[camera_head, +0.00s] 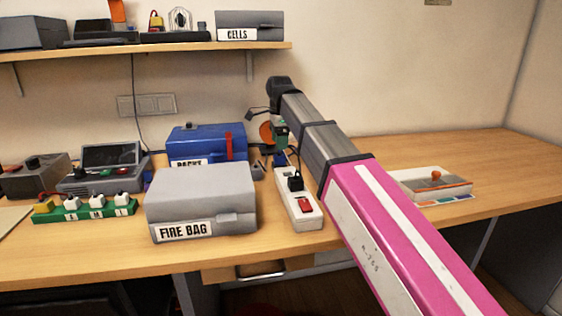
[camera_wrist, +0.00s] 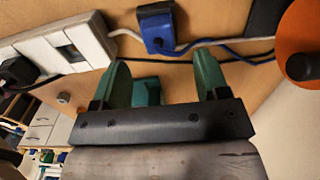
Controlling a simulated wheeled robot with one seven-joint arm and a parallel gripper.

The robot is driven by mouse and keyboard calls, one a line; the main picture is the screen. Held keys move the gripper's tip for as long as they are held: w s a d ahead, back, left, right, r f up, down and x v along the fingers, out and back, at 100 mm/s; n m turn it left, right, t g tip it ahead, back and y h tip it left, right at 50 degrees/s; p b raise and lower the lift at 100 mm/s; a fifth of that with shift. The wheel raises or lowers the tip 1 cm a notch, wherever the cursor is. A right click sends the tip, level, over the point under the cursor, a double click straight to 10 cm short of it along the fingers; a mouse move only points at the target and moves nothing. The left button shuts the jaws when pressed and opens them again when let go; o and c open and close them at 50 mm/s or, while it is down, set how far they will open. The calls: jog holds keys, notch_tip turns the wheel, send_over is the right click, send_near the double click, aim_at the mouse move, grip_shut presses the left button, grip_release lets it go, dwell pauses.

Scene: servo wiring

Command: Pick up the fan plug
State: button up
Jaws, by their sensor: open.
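A blue plug (camera_wrist: 157,27) with a blue cable, which looks like the fan plug, lies on the wooden desk. It sits just beyond my fingertips in the wrist view and shows small and blue below my gripper in the head view (camera_head: 280,158). My gripper (camera_wrist: 163,72) has two green fingers, spread apart, with the plug ahead of them and not held. In the head view my gripper (camera_head: 279,137) is over the desk behind the power strip, partly hidden by its own wrist. An orange round part (camera_wrist: 298,45) with a dark hub, perhaps the fan, is at the right.
A white power strip (camera_head: 311,218) with a black plug (camera_head: 295,182) and a red switch is close by. A grey FIRE BAG box (camera_head: 200,190) and a blue box (camera_head: 205,142) stand to the left. Cables cross behind the blue plug. Desk to the right is mostly clear.

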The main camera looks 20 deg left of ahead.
aim_at(279, 155)
jog(key=shift+s+f, duration=0.1)
jog(key=shift+f, duration=3.1)
jog(key=c, duration=1)
